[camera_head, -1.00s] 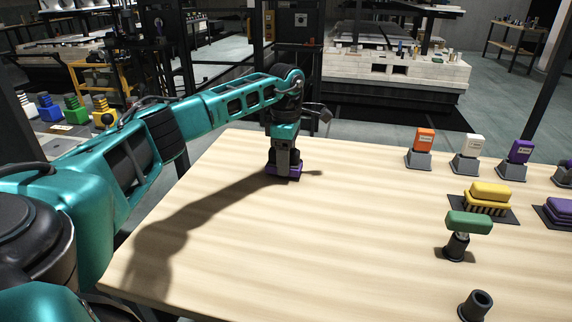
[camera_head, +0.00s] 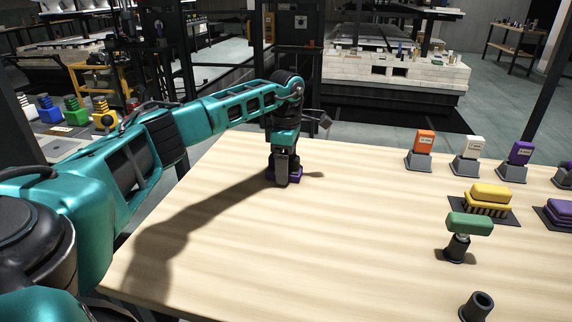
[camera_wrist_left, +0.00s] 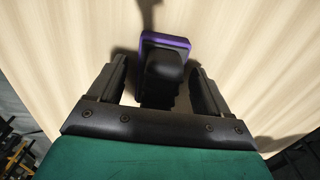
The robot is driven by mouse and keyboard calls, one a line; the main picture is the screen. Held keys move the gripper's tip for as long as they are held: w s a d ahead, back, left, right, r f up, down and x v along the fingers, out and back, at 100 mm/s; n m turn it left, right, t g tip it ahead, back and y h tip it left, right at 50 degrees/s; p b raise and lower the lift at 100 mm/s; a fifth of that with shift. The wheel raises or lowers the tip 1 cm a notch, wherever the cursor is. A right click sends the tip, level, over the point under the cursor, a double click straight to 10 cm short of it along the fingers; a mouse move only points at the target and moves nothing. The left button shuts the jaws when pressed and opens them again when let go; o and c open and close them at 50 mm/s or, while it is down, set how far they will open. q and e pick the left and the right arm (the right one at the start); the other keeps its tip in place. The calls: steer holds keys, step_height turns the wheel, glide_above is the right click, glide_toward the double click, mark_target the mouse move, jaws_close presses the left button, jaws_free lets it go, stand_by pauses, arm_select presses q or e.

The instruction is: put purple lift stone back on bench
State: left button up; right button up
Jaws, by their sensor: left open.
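The purple lift stone (camera_head: 270,174) stands at the far left part of the wooden bench (camera_head: 330,245). My left gripper (camera_head: 283,178) points down around it and hides most of it in the head view. In the left wrist view the stone (camera_wrist_left: 167,40) shows a purple-edged base and a black upper part, between the two fingers of my left gripper (camera_wrist_left: 158,88). The fingers are spread, with a gap on each side of the black part. The stone looks upright on the bench top. My right gripper is not in view.
Orange (camera_head: 425,142), white (camera_head: 473,146) and purple (camera_head: 519,153) tags stand in grey holders at the back right. A yellow block (camera_head: 490,192), a purple block (camera_head: 560,208), a green-topped stamp (camera_head: 469,223) and a black cup (camera_head: 477,305) are nearer. The bench middle is clear.

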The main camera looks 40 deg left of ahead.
arm_select(q)
step_height(320, 180, up, 12)
steer(key=shift+p, duration=1.25)
